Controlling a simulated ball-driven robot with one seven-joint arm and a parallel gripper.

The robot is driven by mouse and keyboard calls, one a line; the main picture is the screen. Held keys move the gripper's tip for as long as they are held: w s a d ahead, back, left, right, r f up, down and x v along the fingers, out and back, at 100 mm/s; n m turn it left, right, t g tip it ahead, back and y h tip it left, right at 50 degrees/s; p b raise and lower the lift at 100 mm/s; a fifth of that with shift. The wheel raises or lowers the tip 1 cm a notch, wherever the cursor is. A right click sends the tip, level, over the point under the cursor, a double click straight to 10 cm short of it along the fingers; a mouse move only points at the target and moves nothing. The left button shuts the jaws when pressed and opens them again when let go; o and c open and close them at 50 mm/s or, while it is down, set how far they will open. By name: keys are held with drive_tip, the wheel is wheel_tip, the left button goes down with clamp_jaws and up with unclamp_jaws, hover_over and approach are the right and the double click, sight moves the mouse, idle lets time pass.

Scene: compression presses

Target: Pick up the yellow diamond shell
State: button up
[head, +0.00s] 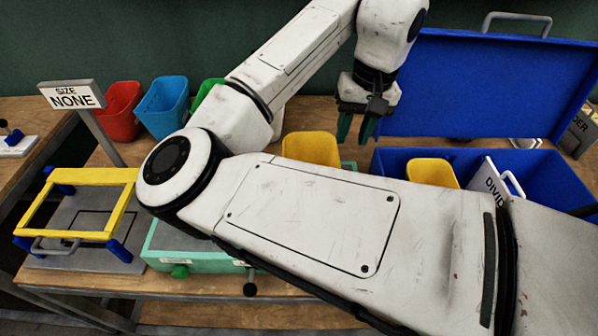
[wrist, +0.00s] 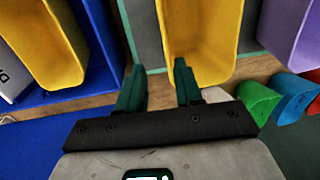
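Two yellow bin-like shells are in view. One yellow shell (head: 312,149) stands in the middle of the table, partly hidden by my arm; it also shows in the wrist view (wrist: 205,45), in front of my fingers. The other yellow shell (head: 432,172) sits inside the blue box and shows at the left of the wrist view (wrist: 42,40). I cannot tell which is the diamond one. My gripper (head: 357,128) is open and empty, above and right of the middle shell. In the wrist view its green fingers (wrist: 158,80) are apart, the right one overlapping that shell's edge.
The open blue box (head: 393,163) with a raised lid (head: 480,85) stands right. Red (head: 122,110), blue (head: 163,106) and green (head: 207,92) bins stand at the back left. A yellow frame (head: 75,236) is front left. A purple bin (wrist: 297,30) shows in the wrist view.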

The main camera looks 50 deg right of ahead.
sight(338, 159)
drive_tip(key=f, duration=0.3)
drive_tip(key=w+f, duration=0.1)
drive_tip(key=f, duration=0.2)
drive_tip(key=w+a+f+p, duration=0.1)
drive_tip(key=f, duration=0.2)
drive_tip(key=shift+w+f, duration=0.1)
drive_tip(key=shift+f, duration=0.65)
drive_tip(key=shift+f, duration=0.2)
clamp_jaws()
idle(0.3)
